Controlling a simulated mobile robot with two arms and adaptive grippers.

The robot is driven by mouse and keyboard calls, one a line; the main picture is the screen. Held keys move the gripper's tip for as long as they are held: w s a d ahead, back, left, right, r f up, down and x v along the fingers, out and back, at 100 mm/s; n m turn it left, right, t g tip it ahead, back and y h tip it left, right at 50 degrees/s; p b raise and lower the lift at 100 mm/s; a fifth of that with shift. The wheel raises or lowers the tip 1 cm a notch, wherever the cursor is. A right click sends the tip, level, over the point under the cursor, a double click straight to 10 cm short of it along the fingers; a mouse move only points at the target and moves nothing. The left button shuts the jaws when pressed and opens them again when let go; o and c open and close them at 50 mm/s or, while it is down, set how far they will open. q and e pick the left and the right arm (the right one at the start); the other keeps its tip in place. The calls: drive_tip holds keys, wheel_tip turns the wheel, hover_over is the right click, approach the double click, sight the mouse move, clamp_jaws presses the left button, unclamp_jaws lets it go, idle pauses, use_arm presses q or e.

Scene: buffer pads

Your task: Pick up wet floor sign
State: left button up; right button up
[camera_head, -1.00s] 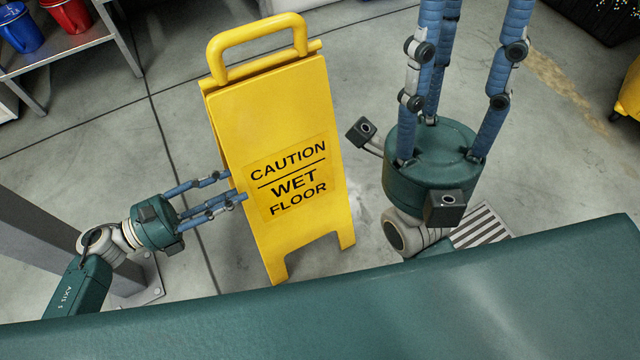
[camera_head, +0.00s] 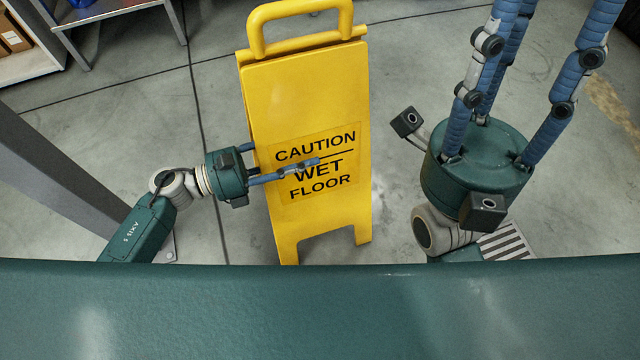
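The yellow wet floor sign (camera_head: 306,110) stands upright on the floor in the head view, with its handle at the top and black lettering on its front. My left gripper (camera_head: 290,165) reaches in from the left at mid-height. One finger lies across the front of the sign over the lettering, and another passes behind its left edge, its tip hidden. I cannot tell whether the fingers press on the panel. My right gripper (camera_head: 535,60) is to the right of the sign, apart from it, with spread fingers pointing up and tips out of frame.
A grey post (camera_head: 60,165) stands at the left, close to my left arm. A metal table (camera_head: 110,12) and a shelf with boxes (camera_head: 25,60) are at the upper left. A floor grate (camera_head: 505,242) lies below my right gripper. The floor behind the sign is clear.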

use_arm(q)
drive_tip(key=shift+x, duration=1.25)
clamp_jaws()
drive_tip(key=shift+r, duration=0.1)
drive_tip(key=shift+r, duration=0.1)
